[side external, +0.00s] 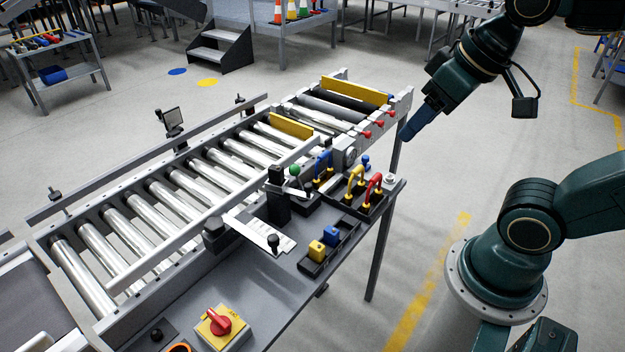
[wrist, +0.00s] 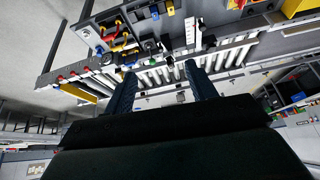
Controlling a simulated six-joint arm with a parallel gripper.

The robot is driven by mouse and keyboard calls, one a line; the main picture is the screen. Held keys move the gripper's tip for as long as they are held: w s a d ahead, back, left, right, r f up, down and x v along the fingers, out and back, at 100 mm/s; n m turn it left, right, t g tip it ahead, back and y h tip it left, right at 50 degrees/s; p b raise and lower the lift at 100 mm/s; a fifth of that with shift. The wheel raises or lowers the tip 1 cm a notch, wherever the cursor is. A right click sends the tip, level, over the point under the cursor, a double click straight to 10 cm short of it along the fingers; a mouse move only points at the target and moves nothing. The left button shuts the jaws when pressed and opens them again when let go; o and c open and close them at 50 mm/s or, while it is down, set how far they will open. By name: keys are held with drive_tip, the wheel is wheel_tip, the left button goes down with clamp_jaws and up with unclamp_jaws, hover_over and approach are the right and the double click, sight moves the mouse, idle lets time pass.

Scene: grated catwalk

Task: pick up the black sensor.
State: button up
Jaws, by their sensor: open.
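My gripper (side external: 407,133) is in the air to the right of the roller conveyor's far end, its blue fingers pointing down and left. In the wrist view its two fingers (wrist: 160,70) stand apart with nothing held between them. Several black devices could be the black sensor, and I cannot tell which. A black box on a bracket (side external: 172,117) stands on the conveyor's far rail. An upright black block (side external: 277,205) stands at the near rail, and a smaller black box (side external: 214,230) sits left of it. My gripper is apart from all of them.
The roller conveyor (side external: 150,215) runs diagonally across the scene. On the grey side bench (side external: 300,290) are a black tray with blue and yellow blocks (side external: 325,248), looped yellow and red handles (side external: 365,185), and a red rotary switch (side external: 220,320).

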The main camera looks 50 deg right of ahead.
drive_tip(key=w+r+m+g, duration=0.1)
drive_tip(key=w+r+m, duration=0.15)
drive_tip(key=w, duration=0.45)
drive_tip(key=m+g, duration=0.4)
drive_tip(key=m, duration=0.8)
hover_over(276, 167)
wheel_tip(276, 167, down, 14)
drive_tip(key=shift+w+a+f, duration=0.1)
drive_tip(key=shift+f, duration=2.05)
drive_tip(key=shift+w+a+f, duration=0.1)
drive_tip(key=shift+f, duration=2)
drive_tip(key=shift+s, duration=0.1)
drive_tip(key=shift+d+f, duration=0.15)
drive_tip(key=shift+f, duration=2.45)
